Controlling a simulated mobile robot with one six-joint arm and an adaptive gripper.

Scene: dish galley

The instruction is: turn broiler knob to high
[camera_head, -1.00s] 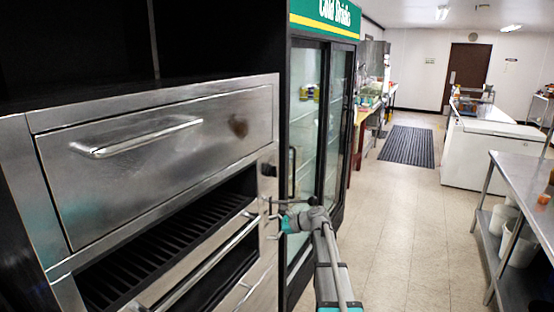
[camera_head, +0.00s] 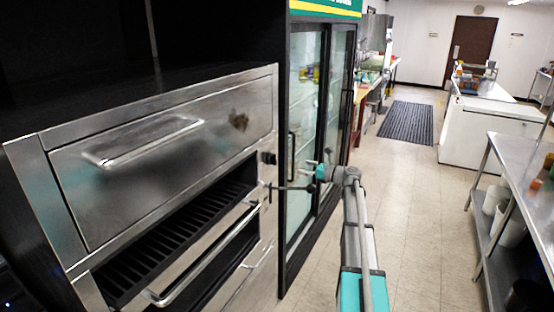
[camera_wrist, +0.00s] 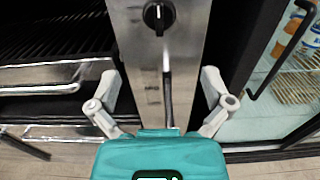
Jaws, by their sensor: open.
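The broiler (camera_head: 150,160) is a stainless steel unit on the left with a closed upper door and a slatted rack below. Its black round knob (camera_head: 269,158) sits on the narrow right front panel. In the wrist view the knob (camera_wrist: 158,16) is at the top centre, with a pale pointer line running roughly up and down. My gripper (camera_head: 312,174) is open and empty, in front of the panel and to the right of the knob. In the wrist view its fingers (camera_wrist: 160,92) are spread either side of the panel below the knob, apart from it.
A thin lever (camera_head: 290,187) sticks out of the panel below the knob, close to my gripper. A glass-door drinks fridge (camera_head: 306,140) stands just right of the broiler. A steel table (camera_head: 520,165) is at the far right.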

